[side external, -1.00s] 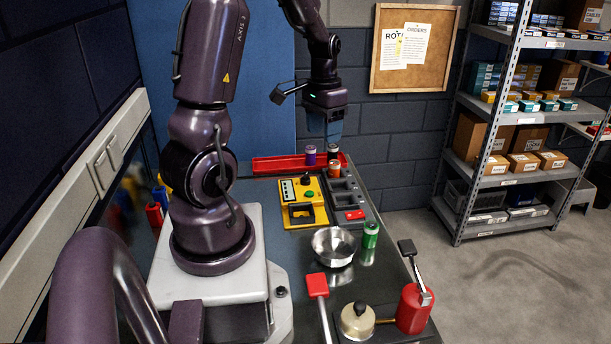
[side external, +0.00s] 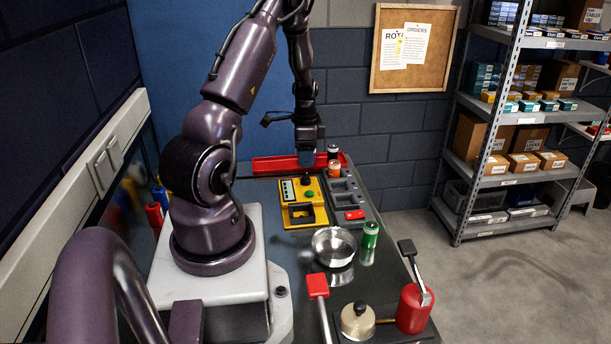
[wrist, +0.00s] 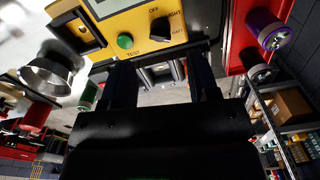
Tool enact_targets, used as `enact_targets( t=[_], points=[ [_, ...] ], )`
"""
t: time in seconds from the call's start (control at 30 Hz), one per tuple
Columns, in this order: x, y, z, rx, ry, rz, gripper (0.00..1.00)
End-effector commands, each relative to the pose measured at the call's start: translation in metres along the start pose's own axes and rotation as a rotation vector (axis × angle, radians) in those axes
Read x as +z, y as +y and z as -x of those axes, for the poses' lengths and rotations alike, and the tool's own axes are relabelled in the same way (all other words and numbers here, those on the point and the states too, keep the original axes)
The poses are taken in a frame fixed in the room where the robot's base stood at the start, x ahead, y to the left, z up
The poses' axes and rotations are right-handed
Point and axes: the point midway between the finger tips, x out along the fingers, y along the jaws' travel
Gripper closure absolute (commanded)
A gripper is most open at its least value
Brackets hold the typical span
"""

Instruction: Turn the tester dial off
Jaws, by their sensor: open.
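The yellow tester (side external: 302,204) sits on the bench, with a pale display panel, a green button (side external: 309,195) and a black dial (side external: 305,180) at its far end. In the wrist view the black dial (wrist: 161,30) shows beside an "OFF" label and two more labels, partly cut off; I cannot tell which one it points at. The green button (wrist: 125,41) lies left of it by "TEST". My gripper (side external: 306,161) is open and empty, pointing down just above the dial end of the tester. In the wrist view its fingers (wrist: 163,85) are spread below the dial.
A red tray (side external: 270,166) lies behind the tester, with several small cylinders near it. A grey tray with a red item (side external: 355,215) is to the right. A metal bowl (side external: 333,246) and a green can (side external: 370,235) stand in front.

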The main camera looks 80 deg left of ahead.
Motion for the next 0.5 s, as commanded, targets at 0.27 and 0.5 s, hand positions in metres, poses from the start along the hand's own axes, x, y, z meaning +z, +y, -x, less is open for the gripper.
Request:
enact_targets(
  t=[0.27, 0.5],
  points=[
    [0.0, 0.0, -0.051, 0.001, -0.001, 0.0, 0.45],
    [0.0, 0.0, -0.067, -0.001, 0.001, 0.001, 0.45]
  ],
)
